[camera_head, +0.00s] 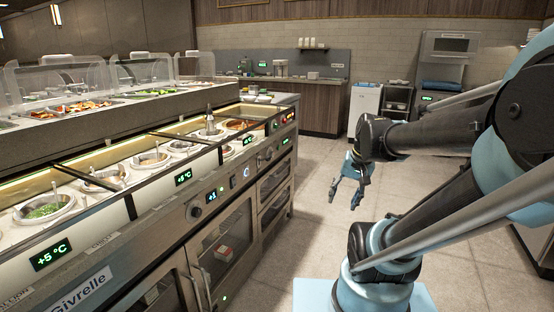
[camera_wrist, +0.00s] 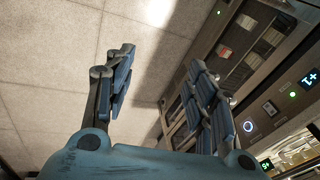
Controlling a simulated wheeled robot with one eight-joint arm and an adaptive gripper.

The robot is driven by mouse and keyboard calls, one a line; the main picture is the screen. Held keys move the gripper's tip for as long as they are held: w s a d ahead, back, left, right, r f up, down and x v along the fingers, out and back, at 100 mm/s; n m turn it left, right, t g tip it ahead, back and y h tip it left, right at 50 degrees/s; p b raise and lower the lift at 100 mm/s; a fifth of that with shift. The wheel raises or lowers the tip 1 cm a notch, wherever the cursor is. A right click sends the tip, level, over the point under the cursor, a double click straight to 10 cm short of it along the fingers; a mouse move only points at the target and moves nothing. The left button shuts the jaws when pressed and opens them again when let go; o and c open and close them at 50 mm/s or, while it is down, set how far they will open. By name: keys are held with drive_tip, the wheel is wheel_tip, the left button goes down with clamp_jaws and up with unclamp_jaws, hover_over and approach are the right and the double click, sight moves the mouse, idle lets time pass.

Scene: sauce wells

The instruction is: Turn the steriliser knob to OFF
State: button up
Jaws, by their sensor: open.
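The counter's front panel (camera_head: 170,232) carries several controls. A dark round knob (camera_head: 196,212) sits beside a small lit display (camera_head: 212,195), and a control with a pale lit ring (camera_head: 246,172) is farther along. In the wrist view, a lit ring (camera_wrist: 249,126) and a lit display (camera_wrist: 310,78) show at the right. I cannot read which control is the steriliser knob, or its setting. My gripper (camera_head: 345,195) is open and empty, pointing down over the floor to the right of the counter. Its spread fingers also show in the wrist view (camera_wrist: 161,58), apart from the panel.
Sauce wells (camera_head: 43,208) and glass guards (camera_head: 62,78) line the counter top. The tiled floor (camera_head: 300,215) right of the counter is clear. A white cabinet (camera_head: 366,103) stands at the back.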

drive_tip(key=w+a+r+m+y, duration=0.2)
drive_tip(key=w+a+m+y, duration=0.15)
drive_tip(key=w, duration=0.75)
drive_tip(key=w+a+r+m+y, duration=0.15)
drive_tip(key=w+a, duration=0.25)
drive_tip(key=w, duration=0.7)
drive_tip(key=w+a+r+m+y, duration=0.2)
drive_tip(key=w+a+m+y, duration=0.15)
drive_tip(key=w, duration=0.75)
drive_tip(key=m+t+y, duration=0.3)
drive_tip(key=m+y, duration=0.4)
drive_tip(key=m, duration=0.3)
approach(273, 155)
drive_tip(key=shift+n+h, duration=0.25)
drive_tip(key=shift+n, duration=0.1)
drive_tip(key=x, duration=0.8)
drive_tip(key=shift+w+a+r, duration=0.1)
drive_tip(key=shift+w+a, duration=0.1)
drive_tip(key=shift+w, duration=0.1)
drive_tip(key=shift+c, duration=0.5)
drive_tip(key=c, duration=1)
drive_tip(key=shift+o, duration=0.2)
drive_tip(key=shift+d, duration=0.15)
